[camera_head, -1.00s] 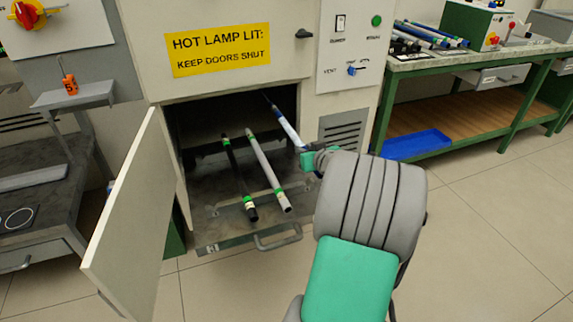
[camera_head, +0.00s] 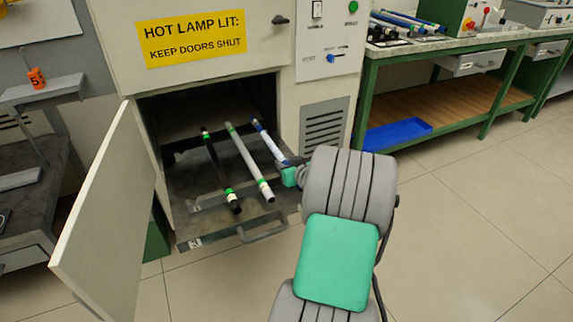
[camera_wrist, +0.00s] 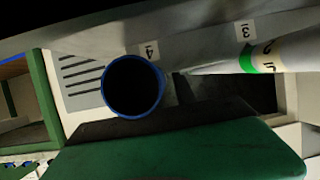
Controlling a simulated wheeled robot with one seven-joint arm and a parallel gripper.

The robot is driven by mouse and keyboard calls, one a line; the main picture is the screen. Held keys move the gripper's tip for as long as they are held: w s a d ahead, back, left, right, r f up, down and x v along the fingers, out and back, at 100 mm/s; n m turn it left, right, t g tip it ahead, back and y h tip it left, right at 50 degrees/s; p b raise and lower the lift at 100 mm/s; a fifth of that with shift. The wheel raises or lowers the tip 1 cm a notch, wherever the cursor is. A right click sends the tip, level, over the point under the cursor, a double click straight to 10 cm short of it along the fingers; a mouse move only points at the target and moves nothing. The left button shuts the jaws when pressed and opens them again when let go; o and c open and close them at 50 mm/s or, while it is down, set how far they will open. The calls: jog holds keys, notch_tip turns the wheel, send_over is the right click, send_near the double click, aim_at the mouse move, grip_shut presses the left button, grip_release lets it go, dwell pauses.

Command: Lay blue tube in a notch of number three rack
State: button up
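The blue tube (camera_head: 268,141), white in its middle with blue parts, lies right of the pale tube over the pulled-out rack (camera_head: 190,245), whose front carries a "3". Its open, blue-rimmed end (camera_wrist: 133,118) faces the wrist camera near a "4" label. My gripper (camera_head: 289,173), with green fingers, is shut on the near end of the blue tube. Whether the tube rests in a notch or hangs just above cannot be told. A black tube (camera_head: 217,168) and a pale tube with green bands (camera_head: 248,160) lie in the rack, roughly side by side.
The rack sits in the open lower chamber of a cabinet. An open door (camera_head: 112,205) stands at the left, and a handle (camera_head: 262,232) juts from the rack's front. A green-framed bench (camera_head: 440,50) with more tubes is at back right. Floor at right is clear.

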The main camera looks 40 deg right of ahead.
jog(key=shift+o, duration=1)
jog(key=shift+r, duration=0.3)
jog(key=p+v, duration=0.3)
jog(key=v, duration=0.8)
jog(key=shift+s, duration=0.3)
jog(key=shift+s+a, duration=0.1)
jog(key=shift+c, duration=0.3)
